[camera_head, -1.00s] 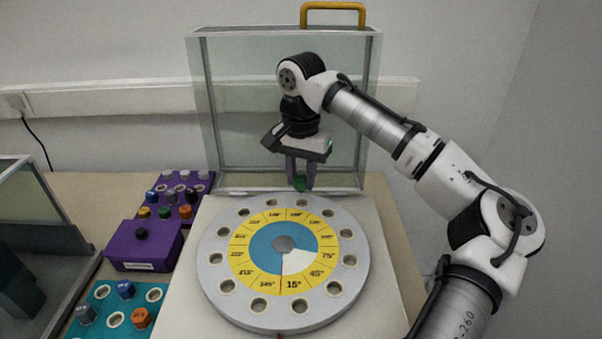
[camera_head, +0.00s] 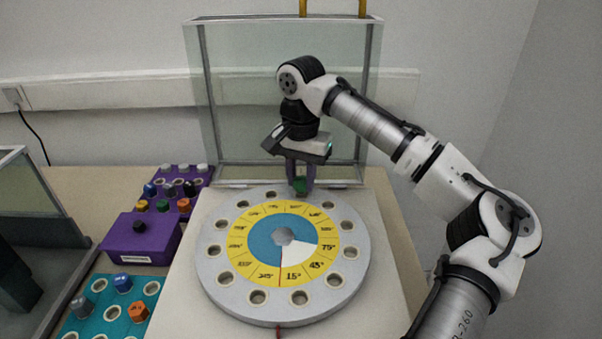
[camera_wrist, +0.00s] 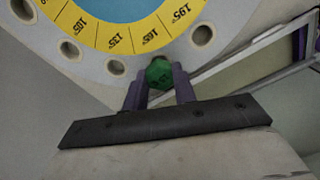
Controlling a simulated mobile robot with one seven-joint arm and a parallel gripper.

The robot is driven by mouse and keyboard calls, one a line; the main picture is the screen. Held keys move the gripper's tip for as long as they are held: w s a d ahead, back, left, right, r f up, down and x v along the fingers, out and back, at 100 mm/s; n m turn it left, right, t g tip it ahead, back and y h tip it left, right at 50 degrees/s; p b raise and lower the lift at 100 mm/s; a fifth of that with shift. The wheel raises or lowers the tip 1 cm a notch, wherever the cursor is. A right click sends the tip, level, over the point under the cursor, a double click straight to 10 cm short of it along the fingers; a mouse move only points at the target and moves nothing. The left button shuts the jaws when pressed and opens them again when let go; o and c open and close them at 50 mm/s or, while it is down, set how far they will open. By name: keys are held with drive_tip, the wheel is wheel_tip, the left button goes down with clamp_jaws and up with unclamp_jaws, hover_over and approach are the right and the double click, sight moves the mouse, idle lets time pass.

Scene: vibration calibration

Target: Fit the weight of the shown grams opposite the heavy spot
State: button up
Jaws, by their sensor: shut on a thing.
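My gripper (camera_head: 301,184) is shut on a green weight (camera_wrist: 158,73), which also shows in the head view (camera_head: 301,187). The weight has a mark on its top that I cannot read. It is over the far rim of the round grey disc (camera_head: 218,267). In the wrist view it is near the rim holes, between two open ones; whether it touches the disc is unclear. The disc has a yellow ring of degree labels (camera_head: 293,277) and a blue centre with a white wedge (camera_head: 297,256) pointing towards the near right.
A clear guard (camera_head: 240,100) stands upright just behind the disc. At left are a purple rack (camera_head: 160,205) of coloured weights, a purple box (camera_head: 140,240) with a black knob, and a teal tray (camera_head: 105,310) with several weights. A dark glass case (camera_head: 30,240) is at far left.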

drive_tip(key=shift+f+b, duration=0.35)
drive_tip(key=shift+f, duration=0.55)
idle(0.7)
drive_tip(key=o, duration=1)
drive_tip(key=shift+r, duration=0.1)
wheel_tip(320, 180, up, 14)
drive_tip(key=shift+f, duration=0.2)
